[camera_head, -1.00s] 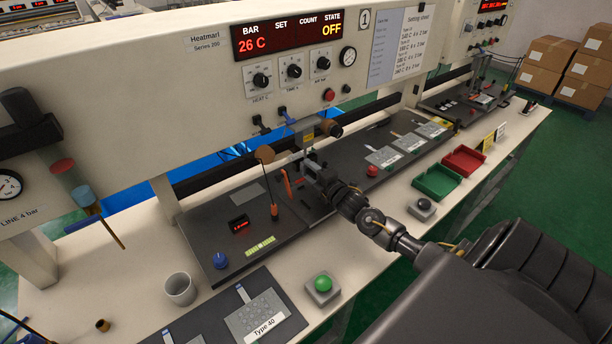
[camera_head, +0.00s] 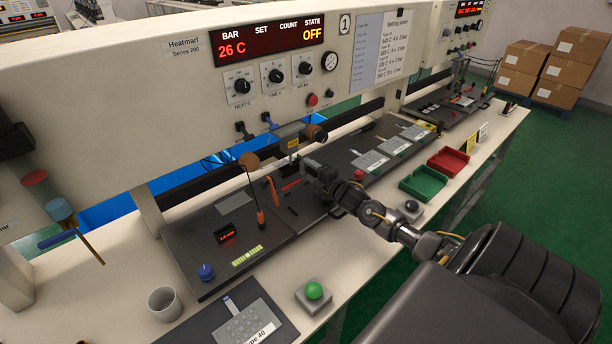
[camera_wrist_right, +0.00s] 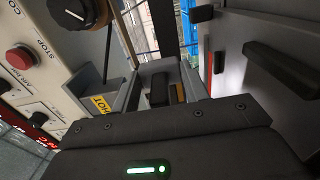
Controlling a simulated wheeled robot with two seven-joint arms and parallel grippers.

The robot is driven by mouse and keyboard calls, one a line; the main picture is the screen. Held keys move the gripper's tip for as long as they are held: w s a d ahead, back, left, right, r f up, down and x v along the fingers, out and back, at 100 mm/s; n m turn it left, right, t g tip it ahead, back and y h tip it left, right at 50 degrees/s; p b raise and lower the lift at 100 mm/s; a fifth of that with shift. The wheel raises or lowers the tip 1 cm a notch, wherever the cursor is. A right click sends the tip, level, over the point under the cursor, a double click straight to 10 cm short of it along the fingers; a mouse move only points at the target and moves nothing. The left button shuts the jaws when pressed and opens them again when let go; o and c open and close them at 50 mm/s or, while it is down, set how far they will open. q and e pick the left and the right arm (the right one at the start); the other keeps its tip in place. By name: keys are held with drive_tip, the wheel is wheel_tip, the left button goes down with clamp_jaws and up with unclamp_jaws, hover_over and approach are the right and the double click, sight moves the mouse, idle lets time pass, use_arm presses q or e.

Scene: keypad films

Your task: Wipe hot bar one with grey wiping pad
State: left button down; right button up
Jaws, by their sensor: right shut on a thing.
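Hot bar one (camera_head: 289,131) is the grey head under the first machine's front, with a yellow label. My right gripper (camera_head: 308,166) is just below and to the right of it, in front of the machine. In the wrist view my right gripper (camera_wrist_right: 160,90) is shut on a small grey piece with a black grip, which I take as the grey wiping pad (camera_wrist_right: 158,72). A yellow HOT label (camera_wrist_right: 104,103) shows close beside the left finger. Whether the pad touches the bar is hidden. My left gripper is not in view.
An orange-handled tool (camera_head: 261,217) stands on the dark work plate left of my gripper. A grey cup (camera_head: 165,304), a green button (camera_head: 314,290) and a green tray (camera_head: 425,183) are along the bench. A red tray (camera_head: 448,160) lies beyond.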

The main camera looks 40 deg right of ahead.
sight(284, 175)
drive_tip(key=shift+a+r+p, duration=0.15)
drive_tip(key=shift+a+p, duration=0.3)
drive_tip(key=shift+a, duration=0.35)
drive_tip(key=shift+w+a+p, duration=0.1)
drive_tip(key=shift+a+p, duration=0.2)
drive_tip(key=shift+a, duration=0.9)
drive_tip(key=shift+a, duration=0.1)
drive_tip(key=shift+a+p, duration=0.7)
drive_tip(key=shift+a, duration=1.3)
drive_tip(key=s+p, duration=0.2)
drive_tip(key=s, duration=0.2)
drive_tip(key=shift+s+d, duration=0.1)
drive_tip(key=shift+s+p, duration=0.55)
drive_tip(key=shift+s, duration=0.3)
